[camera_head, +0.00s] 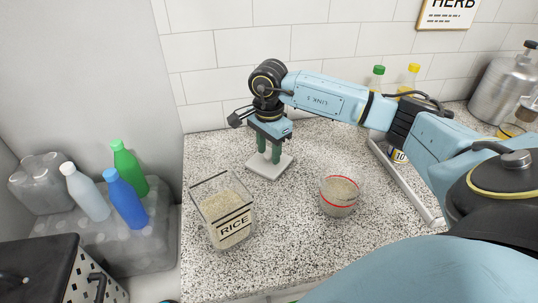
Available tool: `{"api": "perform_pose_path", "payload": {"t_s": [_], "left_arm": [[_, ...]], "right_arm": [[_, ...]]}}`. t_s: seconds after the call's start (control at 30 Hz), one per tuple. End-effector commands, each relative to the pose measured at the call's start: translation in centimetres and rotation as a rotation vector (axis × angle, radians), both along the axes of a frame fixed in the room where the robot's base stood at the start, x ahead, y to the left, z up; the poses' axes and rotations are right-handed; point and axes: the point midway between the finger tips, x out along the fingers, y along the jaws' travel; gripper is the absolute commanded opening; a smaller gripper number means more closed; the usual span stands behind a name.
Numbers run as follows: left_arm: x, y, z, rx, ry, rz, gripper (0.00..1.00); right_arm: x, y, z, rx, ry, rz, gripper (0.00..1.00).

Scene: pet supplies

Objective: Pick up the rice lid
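The rice lid (282,168) is a pale square plate near the back of the speckled counter, by the tiled wall. My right gripper (269,154) is directly above it, pointing down, with its green fingers at the lid's middle. The fingers are a little apart; I cannot tell whether they grip a knob between them or whether the lid rests on the counter. The rice container (213,187), a clear open box of grain with a RICE label, stands in front and to the left. My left gripper is not in view.
A round clear bowl of grain with a red band (339,197) stands to the right. A grey tray edge (404,183) and metal canister (503,88) are farther right. Several bottles (125,198) stand left of the counter. The counter between container and bowl is clear.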

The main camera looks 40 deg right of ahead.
Motion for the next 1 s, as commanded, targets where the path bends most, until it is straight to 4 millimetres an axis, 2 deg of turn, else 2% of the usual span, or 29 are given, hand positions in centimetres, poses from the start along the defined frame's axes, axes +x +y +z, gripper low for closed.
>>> {"api": "perform_pose_path", "payload": {"t_s": [0.03, 0.27, 0.57, 1.0], "left_arm": [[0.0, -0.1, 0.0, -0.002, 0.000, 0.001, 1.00], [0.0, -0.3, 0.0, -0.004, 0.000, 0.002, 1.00], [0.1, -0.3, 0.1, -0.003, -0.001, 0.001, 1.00], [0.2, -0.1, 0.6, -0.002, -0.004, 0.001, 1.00]], "right_arm": [[0.0, 0.0, 0.0, 0.000, 0.000, 0.000, 0.34], [0.0, 0.0, 0.0, 0.000, 0.000, -0.001, 0.04], [0.0, 0.0, 0.7, 0.000, -0.002, -0.001, 0.03], [0.1, 0.0, 8.7, 0.000, -0.003, -0.001, 0.03]]}}
